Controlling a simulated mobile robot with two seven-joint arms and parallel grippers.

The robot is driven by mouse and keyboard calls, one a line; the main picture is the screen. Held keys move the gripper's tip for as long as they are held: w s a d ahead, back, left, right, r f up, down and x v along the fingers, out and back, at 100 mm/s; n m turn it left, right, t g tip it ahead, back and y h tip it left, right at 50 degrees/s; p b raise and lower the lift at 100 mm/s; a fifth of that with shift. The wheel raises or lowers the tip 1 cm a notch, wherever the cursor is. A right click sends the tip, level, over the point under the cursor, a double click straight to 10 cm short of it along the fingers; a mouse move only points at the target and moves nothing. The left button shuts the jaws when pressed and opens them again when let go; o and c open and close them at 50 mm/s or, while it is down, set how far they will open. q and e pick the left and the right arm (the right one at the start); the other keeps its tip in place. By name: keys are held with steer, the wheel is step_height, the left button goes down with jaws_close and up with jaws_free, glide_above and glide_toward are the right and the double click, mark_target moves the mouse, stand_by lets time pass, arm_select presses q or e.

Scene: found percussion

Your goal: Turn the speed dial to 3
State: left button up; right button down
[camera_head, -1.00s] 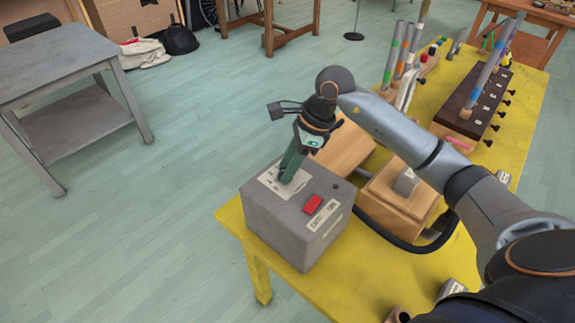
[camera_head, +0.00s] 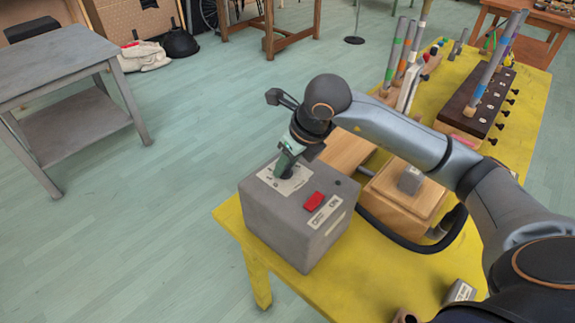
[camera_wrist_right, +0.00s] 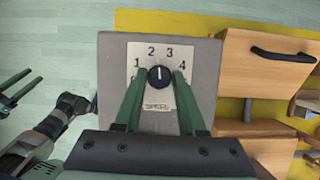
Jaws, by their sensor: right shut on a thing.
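The speed dial is a dark round knob (camera_wrist_right: 160,76) on a white plate labelled SPEED, with numbers around it. Its white mark points straight up, between 2 and 3. The plate is on top of a grey box (camera_head: 270,218) at the yellow table's near left corner. My right gripper (camera_head: 285,170) reaches down to the plate and hides the knob in the head view. In the right wrist view its green fingers (camera_wrist_right: 160,80) are on either side of the knob, shut on it. My left gripper (camera_wrist_right: 14,92) shows at the left edge there, fingers apart and empty.
A red switch (camera_head: 314,201) is on the box beside the plate. Wooden blocks (camera_head: 400,200) and a black cable (camera_head: 385,237) are to the right on the yellow table (camera_head: 490,190). A grey side table (camera_head: 50,62) stands apart at left. The floor between is clear.

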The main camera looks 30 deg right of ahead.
steer(key=m+h+b, duration=0.1)
steer(key=m+h, duration=0.1)
steer(key=m, duration=0.3)
steer(key=shift+a, duration=0.15)
steer(key=shift+m+b, duration=0.3)
stand_by(0.3)
steer(key=c, duration=0.5)
jaws_free()
